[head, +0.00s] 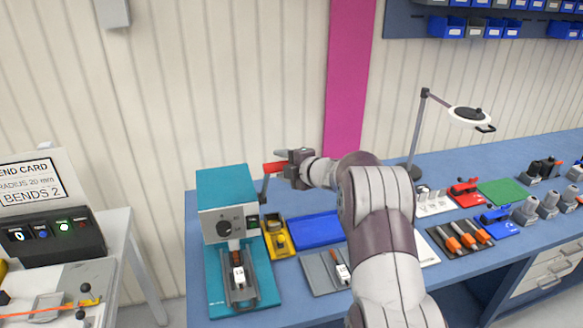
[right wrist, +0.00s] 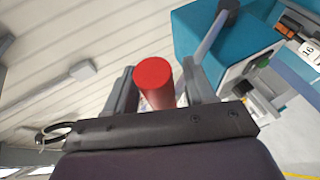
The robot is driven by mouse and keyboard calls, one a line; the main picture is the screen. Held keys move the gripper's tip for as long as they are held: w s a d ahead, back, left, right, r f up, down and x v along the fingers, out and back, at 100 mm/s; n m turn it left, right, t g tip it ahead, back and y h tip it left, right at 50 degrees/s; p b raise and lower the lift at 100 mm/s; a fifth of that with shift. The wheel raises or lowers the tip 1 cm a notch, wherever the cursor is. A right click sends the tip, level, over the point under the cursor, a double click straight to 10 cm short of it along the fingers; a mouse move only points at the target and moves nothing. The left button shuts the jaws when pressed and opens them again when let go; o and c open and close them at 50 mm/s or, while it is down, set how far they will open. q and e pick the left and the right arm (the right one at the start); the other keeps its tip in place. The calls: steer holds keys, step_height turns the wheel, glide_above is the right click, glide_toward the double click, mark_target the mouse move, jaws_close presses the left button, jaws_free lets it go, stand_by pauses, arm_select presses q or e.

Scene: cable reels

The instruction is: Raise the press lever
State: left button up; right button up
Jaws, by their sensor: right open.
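The teal press (head: 228,190) stands at the left end of the blue bench, with a black knob on its front. Its lever has a red handle (head: 274,167) that sticks out to the right from a dark arm (head: 264,188) on the press's right side. My right gripper (head: 287,166) is at the handle's right end. In the right wrist view the red handle (right wrist: 154,75) lies between the two open fingers (right wrist: 160,88), with its round end facing the camera. I cannot tell whether either finger touches it. My left gripper is not in view.
A blue tray (head: 314,231), a yellow holder (head: 278,238) and a grey fixture (head: 322,274) sit right of the press. A lamp (head: 468,116) stands at the back. Several tools and fixtures fill the bench's right side. A separate table with a card (head: 29,188) is at left.

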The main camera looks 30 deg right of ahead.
steer(key=b+v, duration=0.4)
steer(key=v, duration=0.8)
steer(key=shift+d+f, duration=0.1)
steer(key=shift+d, duration=0.05)
